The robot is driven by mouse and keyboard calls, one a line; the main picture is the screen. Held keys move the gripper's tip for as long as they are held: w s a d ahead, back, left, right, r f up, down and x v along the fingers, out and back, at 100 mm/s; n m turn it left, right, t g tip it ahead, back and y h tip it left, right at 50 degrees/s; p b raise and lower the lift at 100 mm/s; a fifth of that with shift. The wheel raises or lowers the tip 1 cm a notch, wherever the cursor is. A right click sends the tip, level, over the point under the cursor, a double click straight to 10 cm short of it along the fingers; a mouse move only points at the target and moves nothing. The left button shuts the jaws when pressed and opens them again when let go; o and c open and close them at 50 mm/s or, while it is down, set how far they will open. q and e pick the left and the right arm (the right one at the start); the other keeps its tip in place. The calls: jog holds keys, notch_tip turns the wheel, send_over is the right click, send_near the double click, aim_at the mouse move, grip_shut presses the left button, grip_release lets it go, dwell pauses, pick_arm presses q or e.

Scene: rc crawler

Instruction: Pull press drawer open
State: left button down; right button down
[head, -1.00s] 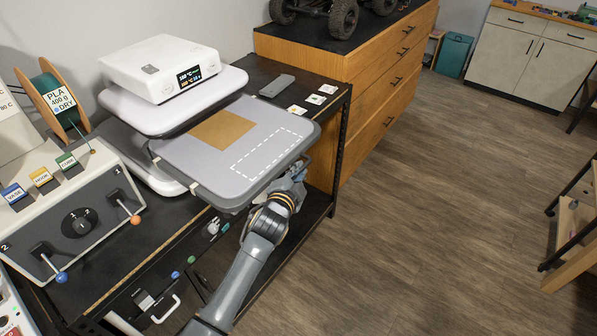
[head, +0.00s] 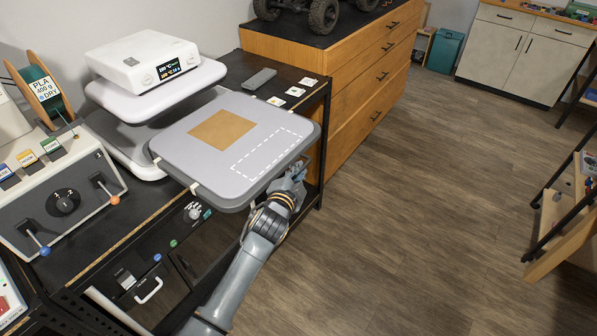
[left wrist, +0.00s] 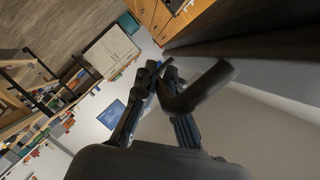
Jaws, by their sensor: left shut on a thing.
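The white heat press (head: 150,62) stands on the black bench at the left, its lit display facing me. Its grey drawer (head: 178,150) sticks far out toward me, clear of the upper plate. A tan square (head: 222,130) and a dashed white rectangle (head: 270,149) show on the drawer's top. My left gripper (head: 291,180) is at the drawer's front edge, partly hidden under it. In the left wrist view my left gripper (left wrist: 168,88) is shut on a dark curved handle (left wrist: 205,88). My right gripper is not in view.
A control box with levers (head: 62,195) and a filament spool (head: 42,95) stand left of the press. A grey remote (head: 259,79) and small white cards lie behind the drawer. A wooden cabinet (head: 345,70) stands beyond.

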pick_arm(q)
jog(key=c, duration=1.7)
grip_release()
jog(key=shift+w, duration=0.1)
jog(key=v, duration=1.2)
